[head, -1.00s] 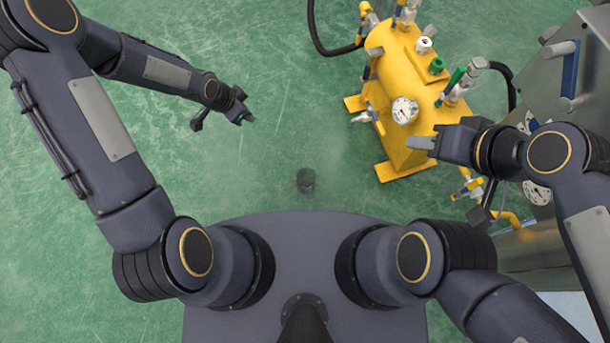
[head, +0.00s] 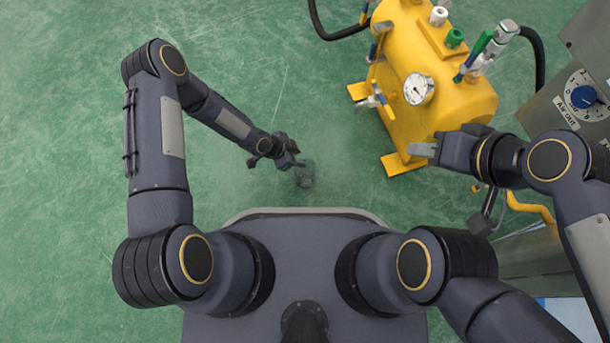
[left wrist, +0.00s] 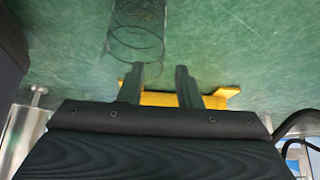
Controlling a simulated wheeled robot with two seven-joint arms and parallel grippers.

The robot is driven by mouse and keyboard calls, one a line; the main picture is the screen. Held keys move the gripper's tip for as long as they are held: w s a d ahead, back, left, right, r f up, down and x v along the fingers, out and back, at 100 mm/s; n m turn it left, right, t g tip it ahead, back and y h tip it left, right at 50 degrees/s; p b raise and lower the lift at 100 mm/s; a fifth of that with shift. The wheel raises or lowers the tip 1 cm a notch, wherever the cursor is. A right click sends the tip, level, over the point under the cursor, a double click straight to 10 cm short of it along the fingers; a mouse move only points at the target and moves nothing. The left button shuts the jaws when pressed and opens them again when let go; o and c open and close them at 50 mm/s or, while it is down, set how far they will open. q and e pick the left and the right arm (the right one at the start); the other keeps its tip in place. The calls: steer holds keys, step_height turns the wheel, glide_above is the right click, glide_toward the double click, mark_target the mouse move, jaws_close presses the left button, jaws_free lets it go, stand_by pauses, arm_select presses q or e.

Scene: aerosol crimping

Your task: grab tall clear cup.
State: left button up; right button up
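In the left wrist view a tall clear cylinder (left wrist: 138,28), which looks like the clear cup, stands out against the green floor with thin dark rings. It is just beyond and left of my finger tips and runs off the top edge. My left gripper (left wrist: 161,72) has its fingers apart with nothing between them. In the head view my left gripper (head: 300,161) is above a small dark, hazy round shape (head: 305,177); I cannot tell if this is the cup. My right gripper (head: 424,149) is beside the yellow tank; its finger gap cannot be made out.
The yellow tank (head: 405,60) with gauge and valves is at upper right, close to my right gripper. A grey panel with a blue knob (head: 583,97) is at the right edge, with a yellow pipe (head: 528,206) below it. The green floor (head: 70,130) is clear at left.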

arm_select(q)
steer(key=shift+x, duration=1.05)
steer(key=shift+r, duration=0.1)
jaws_close()
steer(key=shift+r, duration=0.1)
